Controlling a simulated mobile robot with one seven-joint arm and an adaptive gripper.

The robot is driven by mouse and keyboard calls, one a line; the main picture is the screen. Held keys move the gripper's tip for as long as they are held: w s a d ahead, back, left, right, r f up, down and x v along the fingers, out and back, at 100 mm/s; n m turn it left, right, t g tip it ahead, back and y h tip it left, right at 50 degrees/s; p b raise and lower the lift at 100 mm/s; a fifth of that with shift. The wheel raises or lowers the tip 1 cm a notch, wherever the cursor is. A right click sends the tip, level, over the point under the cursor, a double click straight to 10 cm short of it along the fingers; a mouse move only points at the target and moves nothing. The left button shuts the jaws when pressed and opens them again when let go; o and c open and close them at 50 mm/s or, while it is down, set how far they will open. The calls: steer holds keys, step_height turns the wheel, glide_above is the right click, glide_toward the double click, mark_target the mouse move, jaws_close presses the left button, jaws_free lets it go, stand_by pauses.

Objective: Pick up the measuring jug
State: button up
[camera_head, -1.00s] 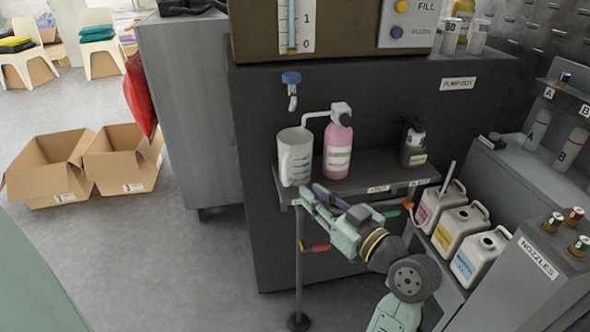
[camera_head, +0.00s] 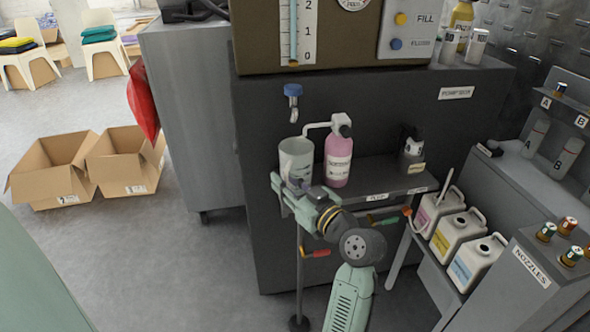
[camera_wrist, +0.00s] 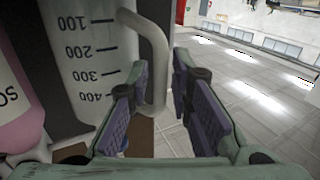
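The measuring jug (camera_head: 296,156) is a translucent grey-white jug standing on a dark shelf (camera_head: 385,181), left of a pink bottle (camera_head: 338,160). In the wrist view the jug (camera_wrist: 90,60) appears upside down, with dark scale marks and a pale looped handle (camera_wrist: 157,62). My gripper (camera_head: 286,190) is in front of the jug's lower part and hides some of it. In the wrist view the purple-padded fingers of my gripper (camera_wrist: 160,78) are apart, with the handle between them and visible gaps on both sides.
A blue-topped tap (camera_head: 292,92) hangs above the jug. A small dark bottle (camera_head: 413,145) stands farther right on the shelf. Several white canisters (camera_head: 438,209) stand at the lower right. The floor left of the shelf is open, with cardboard boxes (camera_head: 65,170) beyond.

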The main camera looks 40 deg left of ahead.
steer(key=shift+c, duration=0.2)
jaws_close()
steer(key=shift+r, duration=0.2)
stand_by(0.5)
